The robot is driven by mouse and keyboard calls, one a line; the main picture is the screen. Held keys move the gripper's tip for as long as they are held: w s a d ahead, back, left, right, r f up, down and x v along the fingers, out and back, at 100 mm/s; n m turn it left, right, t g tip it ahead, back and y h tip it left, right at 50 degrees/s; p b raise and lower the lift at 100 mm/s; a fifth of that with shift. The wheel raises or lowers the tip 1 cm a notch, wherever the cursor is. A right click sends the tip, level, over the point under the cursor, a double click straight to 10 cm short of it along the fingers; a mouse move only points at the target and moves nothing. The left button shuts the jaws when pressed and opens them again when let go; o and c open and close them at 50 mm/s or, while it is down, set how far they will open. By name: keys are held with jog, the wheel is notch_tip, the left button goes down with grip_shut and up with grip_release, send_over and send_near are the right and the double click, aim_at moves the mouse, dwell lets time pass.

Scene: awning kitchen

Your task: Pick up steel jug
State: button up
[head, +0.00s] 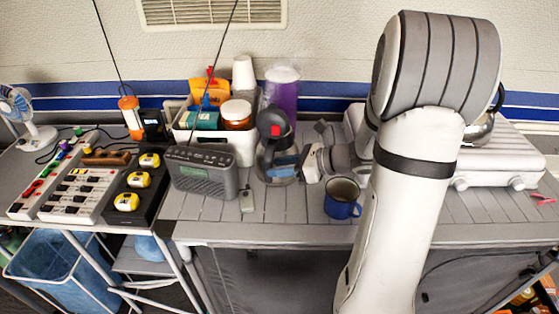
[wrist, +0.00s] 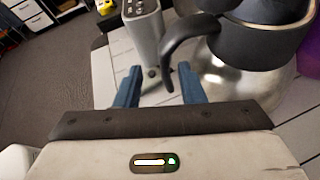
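The steel jug (head: 273,124) stands on the grey slatted table, just right of the radio. It has a black top with a red spot and a black handle; its shiny steel body shows in the wrist view (wrist: 245,75). My gripper (head: 279,167) is at the jug's near side, coming from the right. In the wrist view its two blue fingers (wrist: 159,88) are apart, with the free lower end of the curved black handle showing between them. I cannot tell whether either finger touches the handle. My gripper hides part of the jug in the head view.
The grey radio (head: 203,173) is close on the left, and a small grey-green object (head: 247,200) lies before it. A blue mug (head: 342,198) stands near my forearm. A filled white bin (head: 222,145) and a purple container (head: 283,90) are behind. A stove (head: 500,160) is right.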

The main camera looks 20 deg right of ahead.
jog(key=x, duration=0.4)
jog(key=shift+w+d+f, duration=0.1)
jog(key=shift+f, duration=0.15)
jog(key=shift+c, duration=0.4)
grip_shut()
jog(key=shift+r, duration=0.1)
dwell(0.6)
